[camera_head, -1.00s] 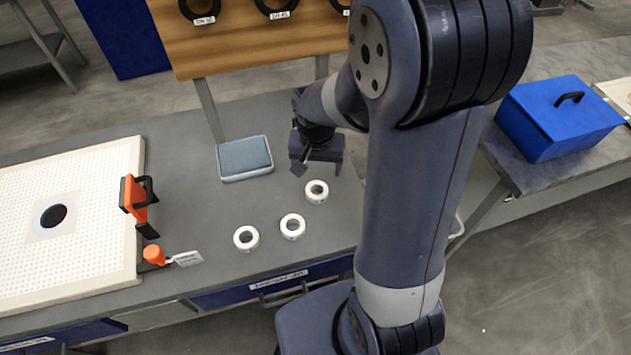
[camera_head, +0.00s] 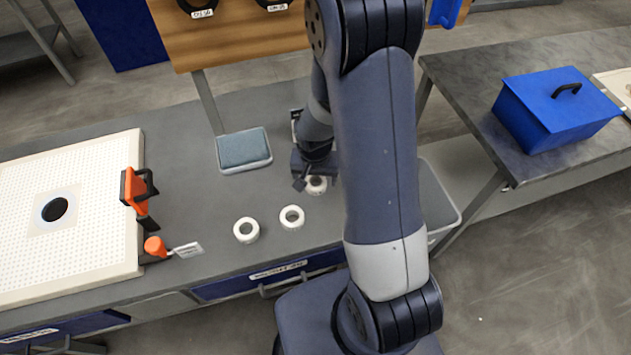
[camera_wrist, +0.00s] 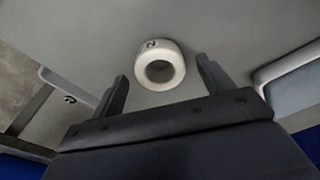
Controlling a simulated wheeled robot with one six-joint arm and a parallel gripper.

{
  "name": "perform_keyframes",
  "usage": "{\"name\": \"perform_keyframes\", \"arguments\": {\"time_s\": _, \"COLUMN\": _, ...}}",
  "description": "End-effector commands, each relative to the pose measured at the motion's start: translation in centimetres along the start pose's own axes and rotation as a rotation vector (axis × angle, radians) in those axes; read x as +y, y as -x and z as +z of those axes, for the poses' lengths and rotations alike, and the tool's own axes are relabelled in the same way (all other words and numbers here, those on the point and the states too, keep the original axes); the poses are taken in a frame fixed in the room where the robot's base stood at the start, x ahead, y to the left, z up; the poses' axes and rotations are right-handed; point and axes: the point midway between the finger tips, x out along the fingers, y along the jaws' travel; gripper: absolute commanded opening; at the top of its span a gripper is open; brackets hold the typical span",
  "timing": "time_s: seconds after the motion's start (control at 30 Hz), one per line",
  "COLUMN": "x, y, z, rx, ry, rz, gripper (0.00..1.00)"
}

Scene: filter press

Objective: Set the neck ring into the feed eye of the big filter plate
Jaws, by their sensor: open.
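A big white perforated filter plate (camera_head: 95,235) lies on the left of the bench. Its dark round feed eye (camera_head: 54,210) sits in a pale square patch. Three white neck rings are on the bench: a left ring (camera_head: 246,230), a middle ring (camera_head: 292,217) and a right ring (camera_head: 317,186). My gripper (camera_head: 307,182) is open, above and beside the right ring and partly covering it. In the wrist view the ring (camera_wrist: 160,65) with a dark mark lies just beyond and between the open fingers (camera_wrist: 162,88); nothing is held.
An orange clamp (camera_head: 135,190) stands at the plate's right edge, with an orange knob (camera_head: 155,246) and white tag (camera_head: 188,249) nearby. A grey-blue pad in a tray (camera_head: 243,150) lies behind the rings. A blue box (camera_head: 555,115) stands on the right table.

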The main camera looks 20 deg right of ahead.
Motion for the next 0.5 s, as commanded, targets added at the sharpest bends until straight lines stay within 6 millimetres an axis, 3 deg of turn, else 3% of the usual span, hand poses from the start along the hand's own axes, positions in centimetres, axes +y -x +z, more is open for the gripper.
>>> {"name": "perform_keyframes", "arguments": {"time_s": 0.4, "x": 0.0, "y": -1.03, "z": 0.0, "rx": 0.001, "ry": 0.0, "rz": -0.001, "gripper": 0.76}}
{"name": "perform_keyframes", "arguments": {"time_s": 0.5, "x": 0.0, "y": -1.02, "z": 0.0, "rx": 0.001, "ry": 0.0, "rz": -0.001, "gripper": 0.68}}
